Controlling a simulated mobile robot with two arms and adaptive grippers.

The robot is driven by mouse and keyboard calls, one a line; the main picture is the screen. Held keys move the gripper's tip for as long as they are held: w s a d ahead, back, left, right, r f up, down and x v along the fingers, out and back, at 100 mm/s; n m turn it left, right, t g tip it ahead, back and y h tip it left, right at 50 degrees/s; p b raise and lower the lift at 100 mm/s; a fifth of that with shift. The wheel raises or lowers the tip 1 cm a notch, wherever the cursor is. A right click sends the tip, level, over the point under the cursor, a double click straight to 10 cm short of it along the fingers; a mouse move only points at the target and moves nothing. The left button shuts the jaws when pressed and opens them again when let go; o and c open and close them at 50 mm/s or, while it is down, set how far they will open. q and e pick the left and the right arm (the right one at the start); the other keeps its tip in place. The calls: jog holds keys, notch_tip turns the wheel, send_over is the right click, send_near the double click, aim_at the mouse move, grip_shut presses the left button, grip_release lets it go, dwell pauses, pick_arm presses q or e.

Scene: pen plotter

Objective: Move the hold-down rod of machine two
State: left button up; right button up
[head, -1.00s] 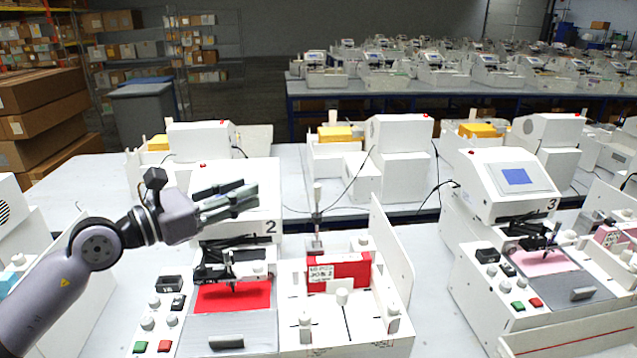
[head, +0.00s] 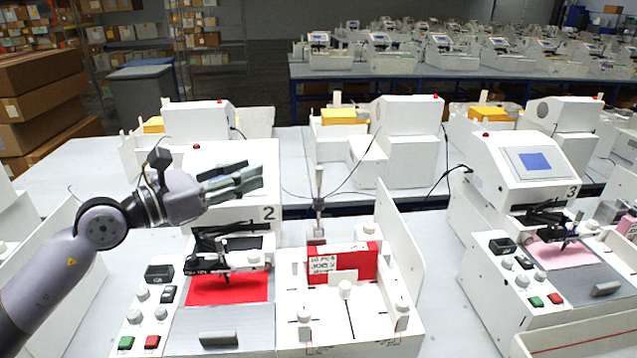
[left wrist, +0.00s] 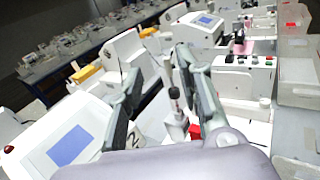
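Machine two (head: 200,342), a white plotter marked 2, stands left of centre in the head view with a red sheet (head: 228,291) on its bed. The hold-down rod (head: 319,205) stands upright, with a pale handle, behind a red block with a white label (head: 343,263) on the white tray at the machine's right. In the left wrist view the rod (left wrist: 174,101) shows between the fingers, farther off. My left gripper (head: 262,178) is open and empty, left of the rod in the head view and apart from it. My right gripper is out of view.
Machine three (head: 527,180) stands to the right, with table between. A tall white side panel (head: 400,240) bounds the tray's right side. Other white machines with yellow blocks (head: 345,116) stand behind. Buttons (head: 152,342) sit at machine two's front left.

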aim_at(318, 185)
pick_arm(q)
notch_tip(318, 185, down, 7)
jog(key=b, duration=0.6)
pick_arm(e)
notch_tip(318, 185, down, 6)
pick_arm(q)
jog(key=p+x, duration=0.6)
jog(key=x, duration=1.1)
jog(key=shift+w+d+r+p, duration=0.1)
jog(key=shift+w+d+p, duration=0.1)
jog(key=shift+w+p, duration=0.2)
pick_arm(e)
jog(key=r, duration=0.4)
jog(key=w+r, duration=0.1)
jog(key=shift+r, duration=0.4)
pick_arm(q)
grip_shut()
